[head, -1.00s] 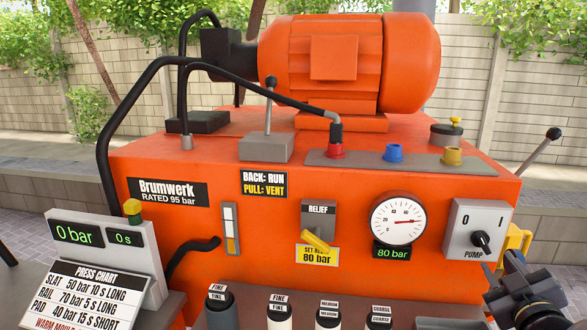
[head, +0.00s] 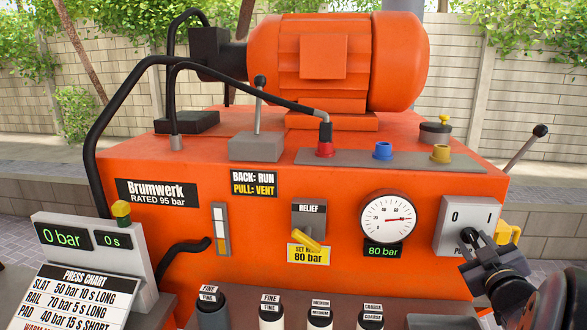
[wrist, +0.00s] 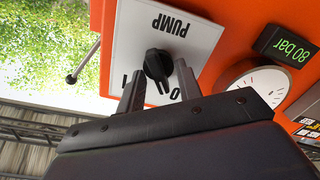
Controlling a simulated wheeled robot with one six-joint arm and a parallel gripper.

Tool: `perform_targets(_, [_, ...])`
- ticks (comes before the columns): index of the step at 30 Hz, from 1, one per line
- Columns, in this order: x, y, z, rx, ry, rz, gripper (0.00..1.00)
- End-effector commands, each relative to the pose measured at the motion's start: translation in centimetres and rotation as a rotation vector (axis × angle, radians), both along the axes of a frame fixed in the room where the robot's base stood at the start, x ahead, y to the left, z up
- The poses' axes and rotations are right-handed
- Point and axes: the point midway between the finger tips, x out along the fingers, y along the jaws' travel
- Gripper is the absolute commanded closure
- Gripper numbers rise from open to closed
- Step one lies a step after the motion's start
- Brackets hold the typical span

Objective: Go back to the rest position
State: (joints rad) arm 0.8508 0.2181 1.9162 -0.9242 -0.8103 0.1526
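The pump switch plate (head: 462,212) is white, marked 0 and 1, on the right of the orange machine's front. My gripper (head: 487,240) is in front of its lower right part and hides some of it. In the wrist view the switch's black knob (wrist: 158,65) shows between the tips of my gripper (wrist: 160,80). The two fingers are apart, with nothing held. Whether they touch the knob is hard to tell.
The gauge (head: 388,217) is left of the switch, above a display (head: 383,250) reading 80 bar. A lever (head: 525,147) sticks out at right. Several labelled canisters (head: 270,312) stand in front. The press display (head: 85,239) reads 0 bar and 0 s.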

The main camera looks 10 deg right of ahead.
Motion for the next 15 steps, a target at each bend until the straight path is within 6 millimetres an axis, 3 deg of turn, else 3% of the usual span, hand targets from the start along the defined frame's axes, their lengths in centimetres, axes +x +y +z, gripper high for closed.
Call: perform_targets(15, [-0.29,-0.14,0.65,0.481,-0.11,-0.003,0.66])
